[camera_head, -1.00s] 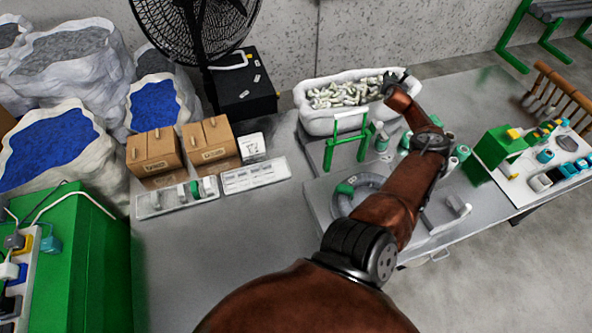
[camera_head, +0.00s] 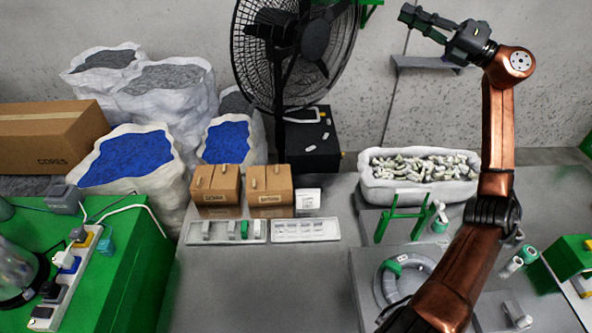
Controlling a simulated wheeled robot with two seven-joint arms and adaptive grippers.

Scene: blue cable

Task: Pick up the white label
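Several small white labels lie in a flat white tray (camera_head: 334,238) on the grey table, left of the middle of the table. A white printed block (camera_head: 308,202) stands just behind that tray, beside the brown boxes. It is too small to tell whether this also bears labels. My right gripper (camera_head: 422,17) is raised high at the upper right, in front of the wall and well away from the tray. Its fingers look apart, with nothing between them. My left gripper is out of view.
Two brown boxes (camera_head: 270,198) stand behind a second tray (camera_head: 195,240) of small parts. A white bin (camera_head: 420,190) of parts and a green stand (camera_head: 381,222) are right of the label tray. A black fan (camera_head: 300,45) rises behind. The table front (camera_head: 260,290) is clear.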

